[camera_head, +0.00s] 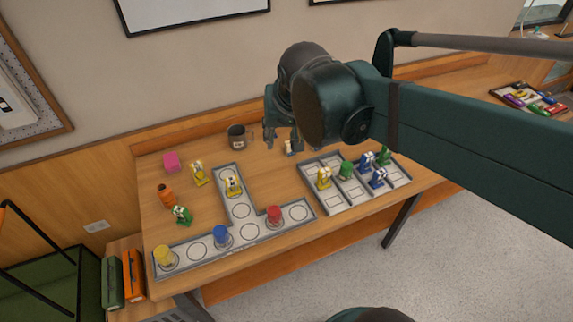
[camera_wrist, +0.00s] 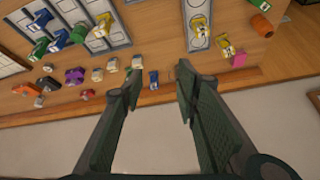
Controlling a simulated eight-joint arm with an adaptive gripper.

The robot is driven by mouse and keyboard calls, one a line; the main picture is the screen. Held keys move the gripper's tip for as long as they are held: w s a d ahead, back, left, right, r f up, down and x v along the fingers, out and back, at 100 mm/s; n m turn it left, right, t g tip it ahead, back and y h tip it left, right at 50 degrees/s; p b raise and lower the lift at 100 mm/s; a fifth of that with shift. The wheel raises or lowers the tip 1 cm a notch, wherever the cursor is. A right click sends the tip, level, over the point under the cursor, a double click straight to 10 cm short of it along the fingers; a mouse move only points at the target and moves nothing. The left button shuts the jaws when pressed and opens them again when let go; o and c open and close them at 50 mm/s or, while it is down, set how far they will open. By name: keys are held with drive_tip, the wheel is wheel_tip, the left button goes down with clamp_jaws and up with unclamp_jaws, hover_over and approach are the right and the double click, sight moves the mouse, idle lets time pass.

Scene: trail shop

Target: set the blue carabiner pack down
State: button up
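My gripper (camera_head: 282,140) hangs over the back of the table, left of the divided tray. In the wrist view its two fingers (camera_wrist: 158,78) are wide apart with nothing clasped between them. A small blue carabiner pack (camera_wrist: 154,80) stands on the table near its back edge, showing in the gap between the fingertips and apart from both. In the head view a small pack (camera_head: 290,148) shows just below the gripper, partly hidden by it. Other blue packs (camera_head: 366,160) (camera_head: 378,177) stand in the divided tray (camera_head: 334,207), with yellow and green packs beside them.
A T-shaped board (camera_head: 245,234) holds yellow, blue and red pieces at left. A dark mug (camera_head: 236,138), pink block (camera_head: 171,161), orange bottle (camera_head: 166,195) and loose packs stand around it. Several small coloured things (camera_wrist: 75,76) lie along the table's back, beside the gripper.

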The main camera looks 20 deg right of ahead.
drive_tip(key=s+a+f+n+t, duration=0.1)
drive_tip(key=s+a+f+n, duration=0.1)
drive_tip(key=s, duration=0.7)
drive_tip(key=shift+s+f+n+y, duration=0.25)
drive_tip(key=shift+f+n+y, duration=0.15)
drive_tip(key=shift+f+n, duration=0.35)
drive_tip(key=shift+f, duration=0.25)
wheel_tip(320, 180, down, 14)
drive_tip(key=b, duration=1.4)
idle(0.6)
